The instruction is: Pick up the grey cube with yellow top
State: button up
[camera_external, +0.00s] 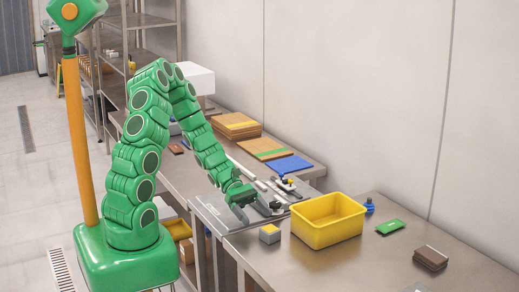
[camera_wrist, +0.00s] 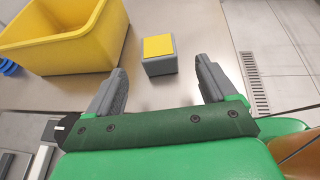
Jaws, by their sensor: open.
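The grey cube with a yellow top (camera_external: 269,233) sits upright on the steel table, just left of the yellow bin in the external view. In the wrist view the cube (camera_wrist: 159,55) lies beyond the fingertips, roughly between the lines of the two fingers. My gripper (camera_external: 244,212) is open and empty, a little above the table and to the left of the cube in the external view. In the wrist view my gripper (camera_wrist: 160,72) shows its two grey fingers spread wide apart, with the cube not between them.
The yellow bin (camera_external: 326,238) stands close beside the cube; it also shows in the wrist view (camera_wrist: 50,55). A green item (camera_external: 390,227), a dark brown block (camera_external: 430,258) and a blue item (camera_external: 369,206) lie farther right. The table's front edge is near the cube.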

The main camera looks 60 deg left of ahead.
aim_at(266, 226)
jog(key=shift+x, duration=2.5)
jog(key=shift+w+a+f, duration=0.1)
jog(key=shift+w+f, duration=0.05)
jog(key=c, duration=1.2)
jog(key=shift+o, duration=0.2)
notch_tip(266, 226, up, 10)
